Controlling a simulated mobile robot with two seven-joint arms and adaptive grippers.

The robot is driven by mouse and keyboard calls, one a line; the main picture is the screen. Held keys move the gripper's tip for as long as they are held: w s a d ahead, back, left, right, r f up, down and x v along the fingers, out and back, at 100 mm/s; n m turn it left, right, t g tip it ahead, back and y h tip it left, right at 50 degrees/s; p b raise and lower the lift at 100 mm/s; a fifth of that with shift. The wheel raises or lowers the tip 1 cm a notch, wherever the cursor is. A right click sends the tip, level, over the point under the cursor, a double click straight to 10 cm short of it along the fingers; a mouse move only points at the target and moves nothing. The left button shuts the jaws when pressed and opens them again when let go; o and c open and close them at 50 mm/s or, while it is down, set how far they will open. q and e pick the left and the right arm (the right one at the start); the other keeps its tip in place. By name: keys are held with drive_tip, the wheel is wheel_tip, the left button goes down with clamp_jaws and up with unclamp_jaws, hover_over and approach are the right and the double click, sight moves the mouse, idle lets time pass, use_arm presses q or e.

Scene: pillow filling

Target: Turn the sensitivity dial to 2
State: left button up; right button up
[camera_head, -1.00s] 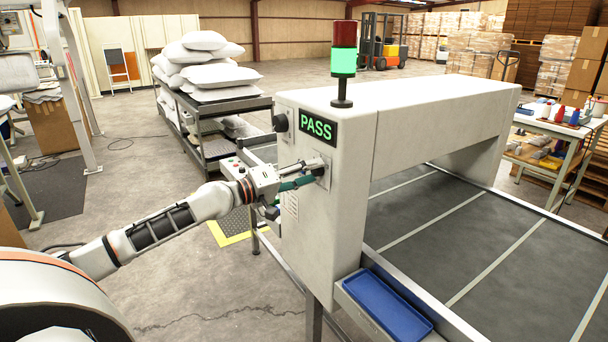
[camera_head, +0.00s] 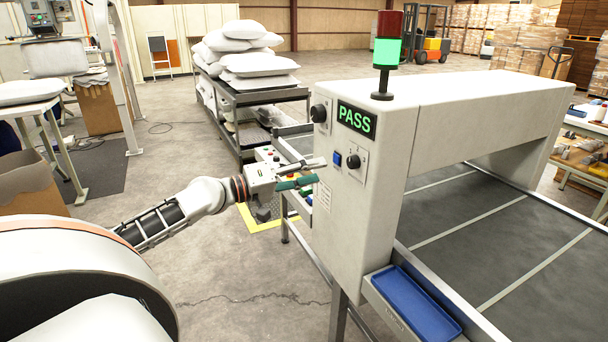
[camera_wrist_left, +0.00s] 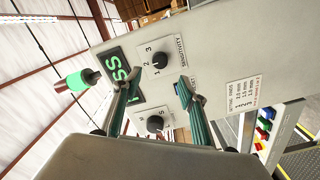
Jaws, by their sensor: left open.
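The sensitivity dial (camera_head: 353,161) is a round black knob on the machine's pale end face, below the lit green PASS sign (camera_head: 357,120). In the left wrist view the dial (camera_wrist_left: 159,61) has 1, 2 and 3 beside it, and its pale mark seems to face the 1. My left gripper (camera_head: 320,171) is open and empty, to the left of the dial and apart from it. In the wrist view its green-padded fingers (camera_wrist_left: 157,88) are spread, with the dial beyond them, between their directions. My right gripper is out of view.
A second black knob (camera_head: 318,113) sits left of the PASS sign. A blue button (camera_head: 337,159) is just left of the sensitivity dial. A signal tower (camera_head: 387,52) stands on top, lit green. A blue tray (camera_head: 418,305) hangs at the conveyor's near side.

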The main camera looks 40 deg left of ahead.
use_arm(q)
drive_tip(key=shift+v, duration=1)
drive_tip(key=s+d+f+m+g+y, duration=0.1)
drive_tip(key=s+d+f+m, duration=0.15)
drive_tip(key=f, duration=0.75)
drive_tip(key=s+d+f+m+g+y, duration=0.15)
drive_tip(key=s+d+f, duration=0.25)
drive_tip(key=f, duration=0.7)
drive_tip(key=s+d+f+m+g+y, duration=0.1)
drive_tip(key=s+d+f, duration=0.2)
drive_tip(key=f, duration=0.7)
drive_tip(key=s+d+f+m+g, duration=0.1)
drive_tip(key=s+d+f+m, duration=0.2)
drive_tip(key=s+d+f, duration=0.3)
drive_tip(key=s+d+f+m+g, duration=0.1)
drive_tip(key=s+d+f+m, duration=0.2)
drive_tip(key=d, duration=0.9)
drive_tip(key=s+f, duration=0.3)
drive_tip(key=s, duration=0.1)
drive_tip(key=shift+s+f+m+y, duration=0.15)
drive_tip(key=shift+s+m+y, duration=0.05)
drive_tip(key=shift+m+y, duration=0.2)
drive_tip(key=shift+g, duration=0.25)
